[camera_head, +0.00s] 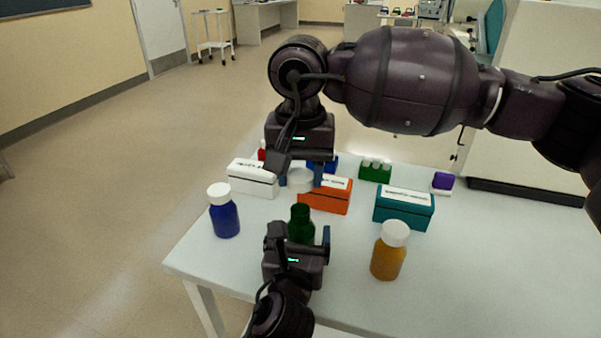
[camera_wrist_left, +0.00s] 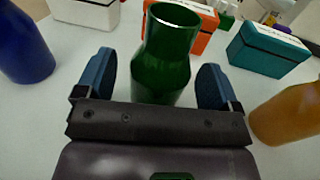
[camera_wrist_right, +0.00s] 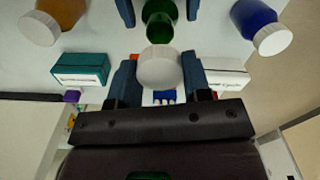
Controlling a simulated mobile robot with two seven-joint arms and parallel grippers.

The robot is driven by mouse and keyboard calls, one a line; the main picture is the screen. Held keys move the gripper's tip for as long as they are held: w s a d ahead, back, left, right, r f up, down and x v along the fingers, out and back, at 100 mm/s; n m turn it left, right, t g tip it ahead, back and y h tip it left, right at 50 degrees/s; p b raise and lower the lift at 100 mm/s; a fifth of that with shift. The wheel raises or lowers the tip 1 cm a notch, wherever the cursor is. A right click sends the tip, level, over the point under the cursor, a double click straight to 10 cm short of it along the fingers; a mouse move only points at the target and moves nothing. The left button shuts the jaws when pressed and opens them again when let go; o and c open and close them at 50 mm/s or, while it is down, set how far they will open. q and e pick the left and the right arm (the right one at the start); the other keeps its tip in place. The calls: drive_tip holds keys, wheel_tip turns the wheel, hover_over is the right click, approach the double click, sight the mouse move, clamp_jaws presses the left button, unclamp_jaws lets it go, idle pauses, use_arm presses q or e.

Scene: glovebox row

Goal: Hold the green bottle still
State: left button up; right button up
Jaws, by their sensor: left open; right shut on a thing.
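The green bottle (camera_head: 301,228) stands on the white table with its neck open and uncapped. It also shows in the left wrist view (camera_wrist_left: 162,60). My left gripper (camera_wrist_left: 155,72) is open, with one blue finger on each side of the bottle and gaps showing between fingers and glass. My right gripper (camera_wrist_right: 160,66) is shut on a white cap (camera_wrist_right: 159,70), held above and beyond the bottle's mouth in the head view (camera_head: 300,180). The bottle's lower part is hidden by my left gripper in the head view.
A blue bottle (camera_head: 225,215) stands to the left and an amber bottle (camera_head: 387,257) to the right, both white-capped. Behind are a white box (camera_head: 252,181), an orange box (camera_head: 330,200) and a teal box (camera_head: 404,211). The table's right front (camera_head: 480,280) is clear.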

sight(302, 177)
use_arm(q)
drive_tip(key=s, duration=0.3)
drive_tip(key=s+a+p, duration=0.1)
drive_tip(key=s, duration=0.5)
drive_tip(key=shift+s+a+r+p, duration=0.15)
drive_tip(key=shift+p, duration=0.15)
use_arm(e)
drive_tip(key=shift+t, duration=0.4)
drive_tip(key=r, duration=0.2)
drive_tip(key=s+r, duration=0.1)
drive_tip(key=r, duration=0.1)
drive_tip(key=shift+r, duration=0.25)
use_arm(q)
drive_tip(key=shift+s+a, duration=0.1)
drive_tip(key=shift+s, duration=0.6)
use_arm(e)
drive_tip(key=shift+r, duration=0.2)
drive_tip(key=shift+d+f, duration=0.1)
